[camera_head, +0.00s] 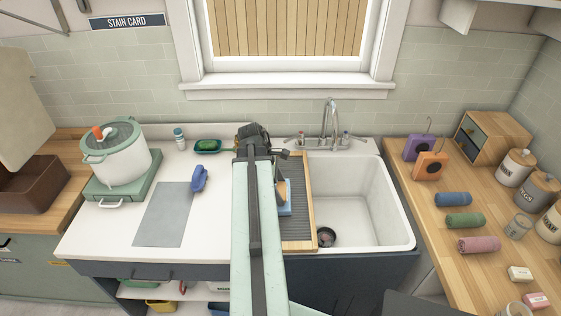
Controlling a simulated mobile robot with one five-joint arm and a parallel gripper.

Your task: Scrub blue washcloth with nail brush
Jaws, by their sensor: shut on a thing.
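A light blue folded cloth (285,210), which looks like the blue washcloth, lies on the dark ribbed washboard (297,228) at the sink's left side. My arm covers its left part. My gripper (276,160) is at the far end of my arm, above the washboard, with its fingers mostly hidden behind the arm. It is shut on what seems to be the nail brush, a small tan piece (282,186) showing just at the far edge of the cloth. Whether brush and cloth touch is hard to tell.
The sink basin (368,205) is open to the right, with a faucet (330,122) behind. A blue brush-like object (199,178) and a grey mat (163,215) lie left, beside a white pot (116,155). Rolled cloths (465,220) lie on the right counter.

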